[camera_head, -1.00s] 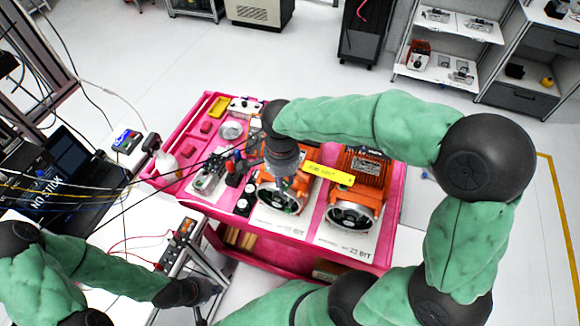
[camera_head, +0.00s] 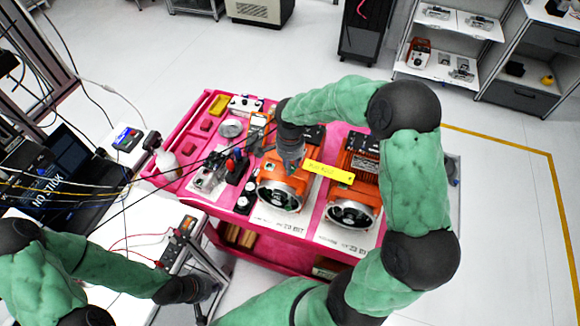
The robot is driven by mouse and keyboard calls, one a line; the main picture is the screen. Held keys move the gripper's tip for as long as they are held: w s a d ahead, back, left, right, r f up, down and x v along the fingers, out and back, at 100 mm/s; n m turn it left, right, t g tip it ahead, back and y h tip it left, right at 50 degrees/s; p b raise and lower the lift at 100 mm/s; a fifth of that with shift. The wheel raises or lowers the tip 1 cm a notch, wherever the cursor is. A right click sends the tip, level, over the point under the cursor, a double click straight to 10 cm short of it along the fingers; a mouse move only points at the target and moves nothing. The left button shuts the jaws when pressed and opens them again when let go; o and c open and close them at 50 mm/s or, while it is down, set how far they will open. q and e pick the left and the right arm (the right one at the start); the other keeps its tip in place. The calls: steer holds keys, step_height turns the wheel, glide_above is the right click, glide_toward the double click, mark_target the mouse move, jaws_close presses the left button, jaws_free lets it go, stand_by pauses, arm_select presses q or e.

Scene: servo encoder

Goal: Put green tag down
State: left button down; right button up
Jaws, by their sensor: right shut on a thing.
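My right gripper (camera_head: 292,160) points down over the left orange motor unit (camera_head: 284,190) on the pink cart. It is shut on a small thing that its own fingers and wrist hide. I cannot make out the green tag's colour or outline in this view. A yellow tag (camera_head: 328,171) with dark lettering lies between the left motor unit and the right orange motor unit (camera_head: 352,205), just right of the gripper. My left gripper (camera_head: 205,290) is low at the left, near the white table and away from the cart. Its fingers are too unclear to judge.
The pink cart (camera_head: 187,127) also holds a round metal dish (camera_head: 231,128), a yellow block (camera_head: 219,104) and a spray bottle (camera_head: 166,164). Cables cross in front of its left part. A laptop (camera_head: 62,160) stands at the left. Shelves (camera_head: 445,72) stand behind on open floor.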

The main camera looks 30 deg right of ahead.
steer(key=shift+f, duration=0.95)
steer(key=shift+f, duration=0.15)
steer(key=o, duration=0.5)
steer(key=shift+o, duration=0.2)
